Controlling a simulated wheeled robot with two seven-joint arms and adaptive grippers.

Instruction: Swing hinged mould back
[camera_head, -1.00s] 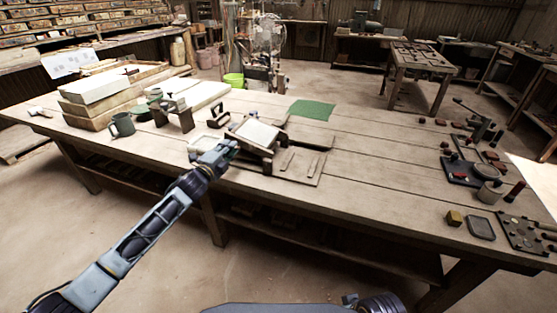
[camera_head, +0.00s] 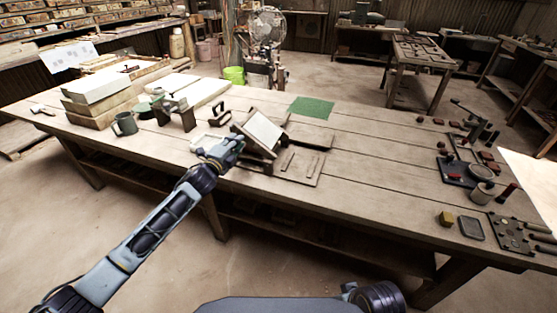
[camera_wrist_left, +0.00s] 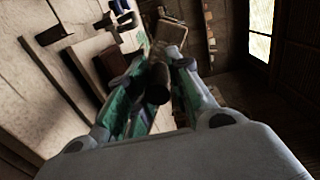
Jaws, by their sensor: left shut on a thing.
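The hinged mould (camera_head: 262,131) is a dark frame with a pale panel, standing tilted up on its wooden base board (camera_head: 304,166) near the table's front edge. My left gripper (camera_head: 236,147) is at the mould's near left side. In the left wrist view the left gripper's fingers (camera_wrist_left: 157,85) are closed around a dark rounded handle, and part of the mould (camera_wrist_left: 170,35) shows beyond them. The exact contact is dim. My right gripper is not in view.
A green mat (camera_head: 311,107) lies behind the mould. Small tools and a black tray (camera_head: 458,171) sit at the right. The table's middle right is clear.

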